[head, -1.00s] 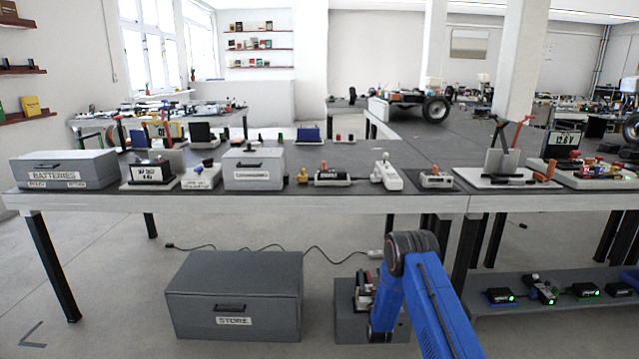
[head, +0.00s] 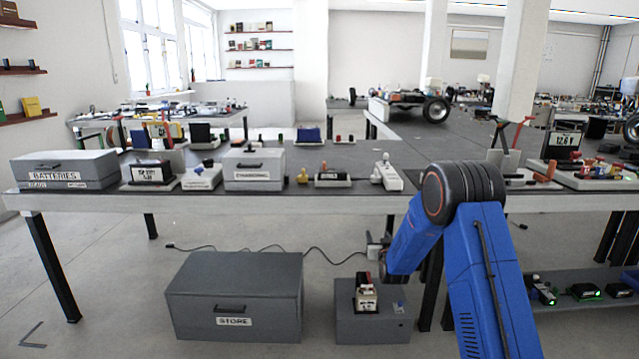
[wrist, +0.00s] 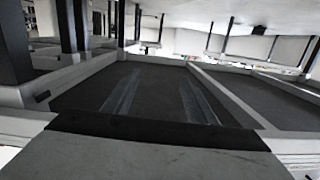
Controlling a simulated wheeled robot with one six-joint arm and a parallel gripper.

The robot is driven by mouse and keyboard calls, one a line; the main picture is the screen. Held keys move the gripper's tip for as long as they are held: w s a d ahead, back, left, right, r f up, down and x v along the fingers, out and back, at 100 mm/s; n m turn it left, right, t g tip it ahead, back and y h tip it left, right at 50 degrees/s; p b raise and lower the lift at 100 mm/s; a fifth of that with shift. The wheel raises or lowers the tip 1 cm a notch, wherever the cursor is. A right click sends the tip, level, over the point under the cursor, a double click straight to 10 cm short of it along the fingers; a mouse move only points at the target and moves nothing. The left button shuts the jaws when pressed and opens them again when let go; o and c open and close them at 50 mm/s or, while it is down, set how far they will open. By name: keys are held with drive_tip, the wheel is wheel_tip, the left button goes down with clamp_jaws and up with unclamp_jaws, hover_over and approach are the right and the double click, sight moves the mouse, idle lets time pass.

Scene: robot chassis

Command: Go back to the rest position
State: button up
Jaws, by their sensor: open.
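My blue arm rises at the right of the head view, bends at a dark elbow in front of the table, and its forearm slants down and left. My gripper (head: 390,274) is near the dark lower end of that forearm, beside and above the small grey box on the floor. The fingers are hidden or too small to make out there. In the wrist view, two pale, faint streaks lie apart over a dark surface, with nothing visible between them. I see no object held.
The long table (head: 290,205) carries a batteries case (head: 63,170), a charging box (head: 254,170) and several devices. Below stand a store chest (head: 235,296) and a small grey box (head: 372,325) with items on top. A low shelf (head: 590,312) holds lit units at right. Floor at left is clear.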

drive_tip(key=s+d+r+g, duration=0.1)
drive_tip(key=s+r+g, duration=0.1)
drive_tip(key=s+r, duration=0.55)
drive_tip(key=s+d+r+g, duration=0.15)
drive_tip(key=s+r, duration=0.35)
drive_tip(key=s, duration=0.6)
drive_tip(key=s+r+g, duration=0.3)
drive_tip(key=s+r, duration=0.3)
drive_tip(key=s, duration=0.3)
drive_tip(key=s+d+f+g, duration=0.1)
drive_tip(key=s+g, duration=0.2)
drive_tip(key=s, duration=1.9)
drive_tip(key=s+d+f+g, duration=0.1)
drive_tip(key=s+g, duration=0.2)
drive_tip(key=s, duration=1.8)
drive_tip(key=shift+s+d+f, duration=0.25)
drive_tip(key=shift+s+d, duration=0.1)
drive_tip(key=shift+w, duration=0.1)
